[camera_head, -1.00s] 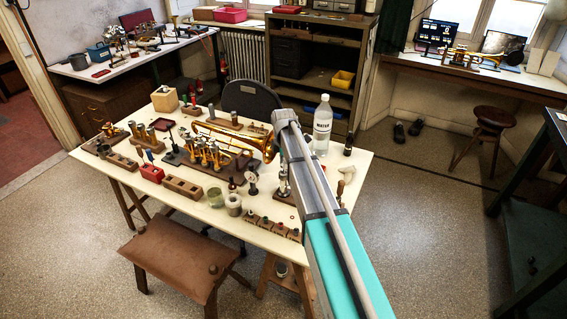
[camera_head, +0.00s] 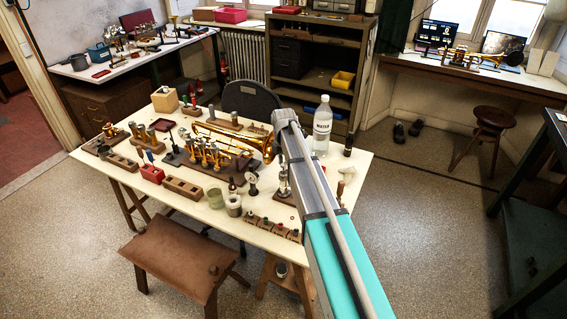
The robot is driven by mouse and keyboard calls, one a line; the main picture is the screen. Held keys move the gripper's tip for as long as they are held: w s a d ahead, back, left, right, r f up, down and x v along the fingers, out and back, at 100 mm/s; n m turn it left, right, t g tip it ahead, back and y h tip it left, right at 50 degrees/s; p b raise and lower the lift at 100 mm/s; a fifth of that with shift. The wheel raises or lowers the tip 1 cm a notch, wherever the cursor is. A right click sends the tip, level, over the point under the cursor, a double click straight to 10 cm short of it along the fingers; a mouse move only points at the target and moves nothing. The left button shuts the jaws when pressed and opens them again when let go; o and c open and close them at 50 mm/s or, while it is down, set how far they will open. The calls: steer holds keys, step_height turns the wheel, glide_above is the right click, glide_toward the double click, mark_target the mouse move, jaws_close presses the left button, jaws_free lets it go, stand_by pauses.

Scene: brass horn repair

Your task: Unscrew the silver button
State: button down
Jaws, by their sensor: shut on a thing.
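A brass horn (camera_head: 235,137) lies on the cream-topped workbench (camera_head: 330,160), its bell partly behind my arm. In front of it, several upright brass valve parts (camera_head: 205,156) stand on a dark wooden base. Small silver-topped pieces stand in wooden blocks around the bench. I cannot tell which of them is the silver button at this size. My arm reaches over the bench from the lower right, and its grey elbow is near the bench's back edge. My gripper does not show; my arm hides the spot behind it.
A clear water bottle (camera_head: 322,126) stands just right of my arm. A glass jar (camera_head: 215,198) and a metal cup (camera_head: 233,205) stand near the front edge. A brown stool (camera_head: 178,257) is in front.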

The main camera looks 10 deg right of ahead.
steer(key=shift+r+p, duration=2.65)
steer(key=shift+r, duration=0.15)
steer(key=shift+r+p, duration=0.3)
steer(key=shift+d, duration=0.15)
